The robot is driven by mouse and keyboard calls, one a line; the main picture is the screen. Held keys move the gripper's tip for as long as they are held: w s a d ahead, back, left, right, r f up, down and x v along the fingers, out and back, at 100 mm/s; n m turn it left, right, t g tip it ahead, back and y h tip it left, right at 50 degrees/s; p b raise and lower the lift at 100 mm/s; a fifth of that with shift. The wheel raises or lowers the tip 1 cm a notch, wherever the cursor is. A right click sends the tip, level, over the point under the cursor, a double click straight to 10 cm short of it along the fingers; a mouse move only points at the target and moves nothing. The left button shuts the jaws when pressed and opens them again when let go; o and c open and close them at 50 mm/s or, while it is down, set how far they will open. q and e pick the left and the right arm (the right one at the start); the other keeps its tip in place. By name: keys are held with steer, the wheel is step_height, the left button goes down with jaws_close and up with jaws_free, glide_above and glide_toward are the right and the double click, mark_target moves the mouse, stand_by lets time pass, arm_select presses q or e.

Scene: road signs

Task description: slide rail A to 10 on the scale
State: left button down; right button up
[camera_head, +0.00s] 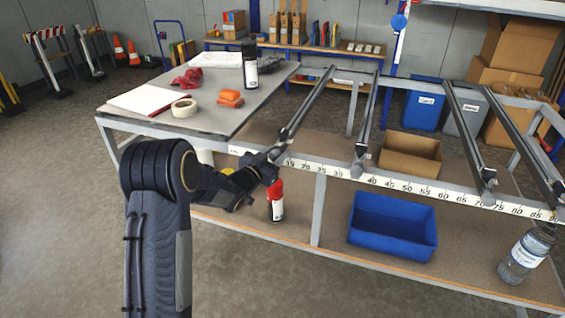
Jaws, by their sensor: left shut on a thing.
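The leftmost dark rail (305,107), which I take to be rail A though no letter is readable, runs from the back beam to the front beam. Its front end is just left of the 15 mark on the white scale (405,186). My left gripper (266,165) is shut at the front end of this rail, most likely on its end piece; the fingers and arm hide the contact and the scale around 10. The exact reading cannot be told. My right gripper is not in view.
Other rails cross the frame near 35 (366,115), 70 (468,140) and 90 (527,145). A grey tabletop (200,105) with tape and a spray can adjoins on the left. Below are a red bottle (275,203), blue bin (392,226) and cardboard box (410,155).

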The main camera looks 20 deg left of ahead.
arm_select(q)
steer(key=shift+a, duration=0.4)
steer(key=c, duration=1)
jaws_free()
steer(key=shift+c, duration=0.2)
steer(key=b+v, duration=0.1)
steer(key=v, duration=0.6)
steer(key=shift+s, duration=0.4)
